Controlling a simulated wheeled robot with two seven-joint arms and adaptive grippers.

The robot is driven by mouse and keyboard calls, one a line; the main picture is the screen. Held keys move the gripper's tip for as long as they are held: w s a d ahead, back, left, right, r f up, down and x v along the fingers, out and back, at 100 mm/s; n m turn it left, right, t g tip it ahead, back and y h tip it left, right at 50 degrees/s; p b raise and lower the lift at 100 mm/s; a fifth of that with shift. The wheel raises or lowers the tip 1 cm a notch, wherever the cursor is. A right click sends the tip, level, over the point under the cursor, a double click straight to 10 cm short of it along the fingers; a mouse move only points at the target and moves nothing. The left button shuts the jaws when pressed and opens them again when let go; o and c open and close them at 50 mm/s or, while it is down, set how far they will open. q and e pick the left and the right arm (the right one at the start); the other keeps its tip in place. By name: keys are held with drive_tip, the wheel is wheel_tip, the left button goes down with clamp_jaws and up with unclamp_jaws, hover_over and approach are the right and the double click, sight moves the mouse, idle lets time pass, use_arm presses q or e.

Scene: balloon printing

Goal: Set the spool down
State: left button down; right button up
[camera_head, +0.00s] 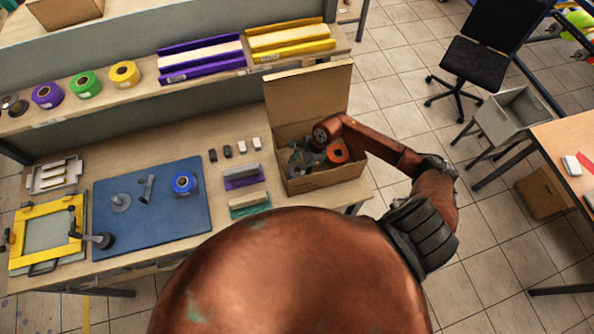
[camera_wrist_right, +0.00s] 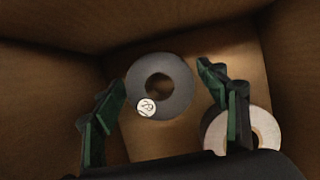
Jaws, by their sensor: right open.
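An open cardboard box (camera_head: 325,180) stands at the right end of the bench, and my right gripper (camera_head: 303,160) reaches down into it. In the right wrist view the gripper (camera_wrist_right: 165,110) has its two fingers spread wide. A grey spool (camera_wrist_right: 178,97) with a round white label lies on the box floor, ahead of the gap between the fingers, and neither finger visibly grips it. An orange spool (camera_head: 338,153) is in the box to the right; in the wrist view a pale-faced spool (camera_wrist_right: 265,128) is partly hidden by the right finger. My left gripper is out of view.
Purple (camera_head: 47,95), green (camera_head: 85,84) and yellow (camera_head: 124,74) spools stand on the shelf. A blue spool (camera_head: 184,184) rests on the blue mat (camera_head: 150,225). Small blocks and stamps sit left of the box. The box walls and raised lid (camera_head: 308,96) surround the gripper closely.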

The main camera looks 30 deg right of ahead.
drive_tip(key=shift+r, duration=0.1)
drive_tip(key=shift+d+r, duration=0.1)
drive_tip(key=shift+r, duration=0.1)
drive_tip(key=b+v, duration=0.2)
drive_tip(key=v, duration=0.9)
drive_tip(key=shift+r, duration=0.3)
drive_tip(key=shift+s+d, duration=0.1)
idle(0.6)
